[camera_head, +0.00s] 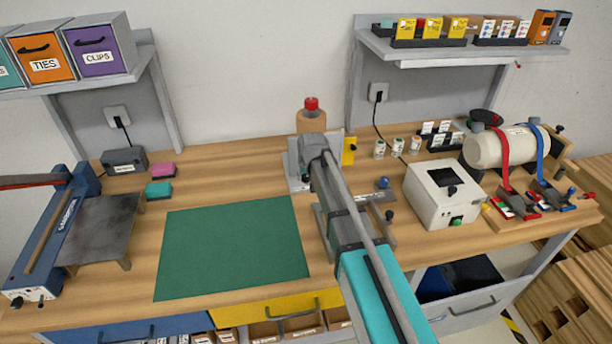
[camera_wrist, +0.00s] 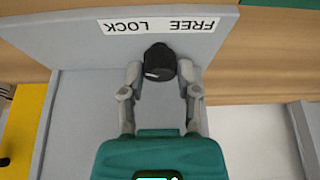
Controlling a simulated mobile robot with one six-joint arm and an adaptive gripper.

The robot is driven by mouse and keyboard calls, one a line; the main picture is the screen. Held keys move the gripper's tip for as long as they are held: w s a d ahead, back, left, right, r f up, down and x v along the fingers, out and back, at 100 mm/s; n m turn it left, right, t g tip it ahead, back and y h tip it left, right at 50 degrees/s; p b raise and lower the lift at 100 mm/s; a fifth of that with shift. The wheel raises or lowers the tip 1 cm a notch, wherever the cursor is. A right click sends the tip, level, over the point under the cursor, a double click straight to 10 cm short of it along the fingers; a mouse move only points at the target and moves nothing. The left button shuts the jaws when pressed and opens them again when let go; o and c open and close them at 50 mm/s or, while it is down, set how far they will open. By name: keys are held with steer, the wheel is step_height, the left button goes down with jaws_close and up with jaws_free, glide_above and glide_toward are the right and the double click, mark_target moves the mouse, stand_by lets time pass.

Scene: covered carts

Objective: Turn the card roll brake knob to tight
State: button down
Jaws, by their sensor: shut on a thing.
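The black brake knob (camera_wrist: 161,60) sits on a grey panel (camera_wrist: 85,95), below an upside-down "FREE LOCK" label (camera_wrist: 160,25) in the wrist view. A short white mark shows on the knob's face, at its lower left. My gripper (camera_wrist: 162,76) is shut on the knob, one finger on each side. In the head view, my arm hides the knob and the fingertips. A brown card roll (camera_head: 311,124) with a red top stands on the bench behind my wrist.
A green mat (camera_head: 232,248) lies left of my arm. A white box (camera_head: 445,196) and a strapped cylinder (camera_head: 500,147) stand to the right. A yellow part (camera_head: 349,151) is close beside my wrist. A shelf (camera_head: 450,52) hangs above.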

stand_by(0.3)
steer(key=shift+c, duration=1.7)
jaws_free()
steer(key=shift+r, duration=0.2)
steer(key=p+v, duration=1.2)
steer(key=v, duration=0.1)
steer(key=shift+r+p, duration=0.2)
steer(key=shift+p, duration=0.2)
steer(key=shift+d, duration=0.1)
